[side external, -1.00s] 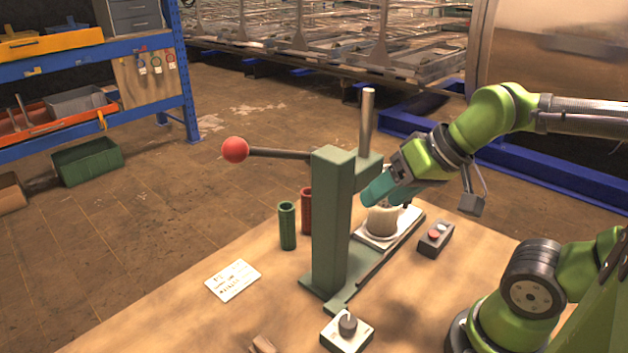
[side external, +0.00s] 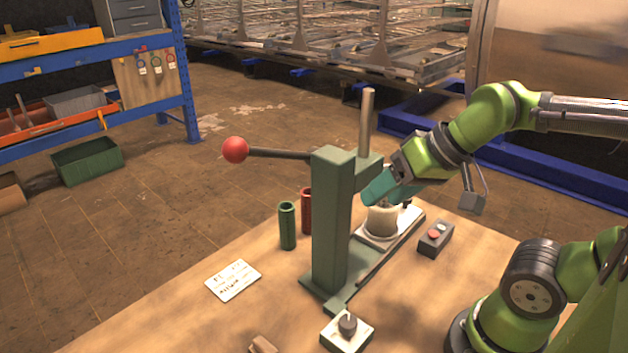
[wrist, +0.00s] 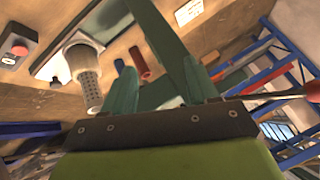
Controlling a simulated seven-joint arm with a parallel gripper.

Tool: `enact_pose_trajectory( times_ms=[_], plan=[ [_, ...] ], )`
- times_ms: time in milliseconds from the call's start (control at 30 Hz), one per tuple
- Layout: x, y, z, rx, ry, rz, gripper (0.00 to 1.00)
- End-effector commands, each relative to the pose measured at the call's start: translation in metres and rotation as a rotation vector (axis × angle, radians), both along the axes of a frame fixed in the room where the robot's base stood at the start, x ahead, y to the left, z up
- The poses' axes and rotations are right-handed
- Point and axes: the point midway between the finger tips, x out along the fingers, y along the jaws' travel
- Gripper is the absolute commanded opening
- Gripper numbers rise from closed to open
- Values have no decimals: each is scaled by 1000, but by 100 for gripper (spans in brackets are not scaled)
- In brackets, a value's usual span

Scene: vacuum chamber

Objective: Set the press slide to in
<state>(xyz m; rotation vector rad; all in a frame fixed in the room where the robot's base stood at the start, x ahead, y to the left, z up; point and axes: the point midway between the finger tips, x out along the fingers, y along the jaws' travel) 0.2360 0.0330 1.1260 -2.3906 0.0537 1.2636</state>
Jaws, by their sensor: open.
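The press (side external: 333,215) is a green column with a red-ball lever (side external: 235,150) to the left and a metal ram rod (side external: 367,120) on top. Its slide (side external: 408,222) is a pale plate on a dark rail at the column's right, carrying a cream cup (side external: 382,222). In the wrist view the slide plate (wrist: 48,70) is at upper left, with a perforated cylinder (wrist: 86,78) by it. My gripper (side external: 376,190), with teal fingers, is above the cup beside the press head. In the wrist view my gripper (wrist: 162,90) is open and appears empty. Whether it touches the press is unclear.
A button box (side external: 436,238) stands right of the slide. A green cylinder (side external: 287,226) and a red cylinder (side external: 306,210) stand left of the column. A card (side external: 233,280) and a knob box (side external: 347,332) lie nearer the front. The table (side external: 190,320) is bare at front left.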

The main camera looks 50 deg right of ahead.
Motion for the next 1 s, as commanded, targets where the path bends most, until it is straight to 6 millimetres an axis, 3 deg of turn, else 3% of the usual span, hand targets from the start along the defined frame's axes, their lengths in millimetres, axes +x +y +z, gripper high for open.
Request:
enact_pose_trajectory(
  times_ms=[233,467,567,733,800,1000],
  plan=[
    [1,0,51,0,-9,-1,59],
    [35,-44,67,-45,126,-75,59],
    [52,-73,73,-62,197,-119,59],
    [82,-148,76,-79,362,-222,59],
    [89,-176,74,-80,419,-258,59],
    [96,-235,65,-67,538,-335,59]
  ],
)
